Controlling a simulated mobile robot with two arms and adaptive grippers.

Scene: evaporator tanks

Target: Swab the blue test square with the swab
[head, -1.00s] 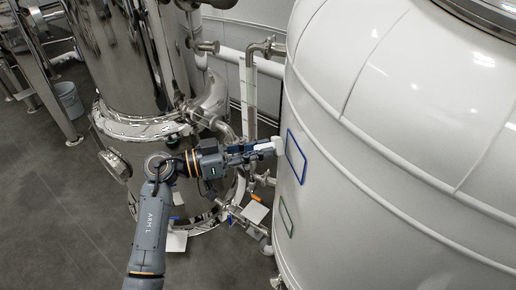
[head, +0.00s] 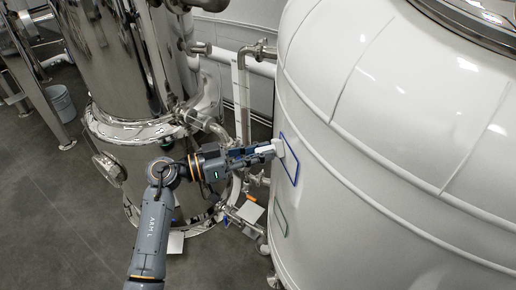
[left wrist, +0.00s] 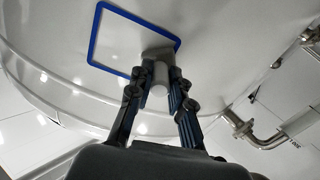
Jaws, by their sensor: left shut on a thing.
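The blue test square (head: 290,160) is a blue outline on the curved side of the white tank. It also shows at the top of the left wrist view (left wrist: 92,38). My left gripper (head: 270,151) is shut on the white swab (head: 279,147). In the left wrist view the swab (left wrist: 159,74) stands between the fingers. Its far end is at the lower right part of the blue outline and seems to touch the tank or lie very close to it. My right gripper is not in view.
The large white tank (head: 400,130) fills the right side. A green outline (head: 280,217) lies below the blue one. A shiny steel tank (head: 120,70) with pipes and valves (head: 248,185) stands close behind my left arm. A grey bucket (head: 61,101) stands on the floor at far left.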

